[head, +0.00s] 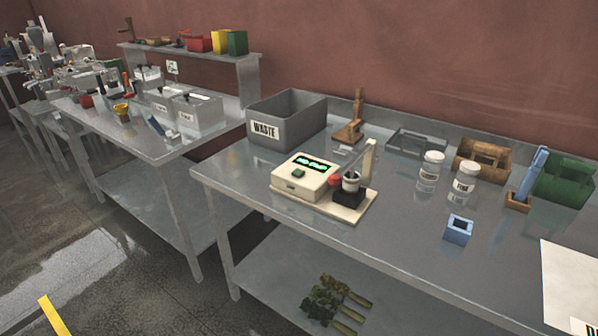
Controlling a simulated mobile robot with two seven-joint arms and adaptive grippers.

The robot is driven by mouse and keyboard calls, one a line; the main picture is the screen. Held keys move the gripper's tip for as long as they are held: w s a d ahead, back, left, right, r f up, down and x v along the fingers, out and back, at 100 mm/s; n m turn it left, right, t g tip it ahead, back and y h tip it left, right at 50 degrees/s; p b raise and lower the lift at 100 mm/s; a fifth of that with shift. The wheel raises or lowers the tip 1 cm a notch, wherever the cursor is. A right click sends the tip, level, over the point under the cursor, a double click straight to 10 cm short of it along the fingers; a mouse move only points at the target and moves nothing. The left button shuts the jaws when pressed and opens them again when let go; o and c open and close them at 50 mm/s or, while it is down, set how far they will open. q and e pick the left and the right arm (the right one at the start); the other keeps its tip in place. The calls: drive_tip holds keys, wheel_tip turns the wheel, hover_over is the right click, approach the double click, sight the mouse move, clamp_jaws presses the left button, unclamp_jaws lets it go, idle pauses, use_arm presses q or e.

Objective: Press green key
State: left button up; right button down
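The powder filler (310,187) is a cream-coloured machine near the left front part of the metal table. Its lit display (314,164) shows green characters that are too small to read surely. The green key (297,174) sits on top of the machine, just in front of the display. A red knob (334,181) is to the right of the key. Neither of my grippers shows in the head view.
A grey bin marked WASTE (287,121) stands behind the filler. White jars (432,167), a blue block (459,230), a wooden box (484,157) and a green box (565,181) are to the right. The tabletop (400,235) right of the filler's front is clear.

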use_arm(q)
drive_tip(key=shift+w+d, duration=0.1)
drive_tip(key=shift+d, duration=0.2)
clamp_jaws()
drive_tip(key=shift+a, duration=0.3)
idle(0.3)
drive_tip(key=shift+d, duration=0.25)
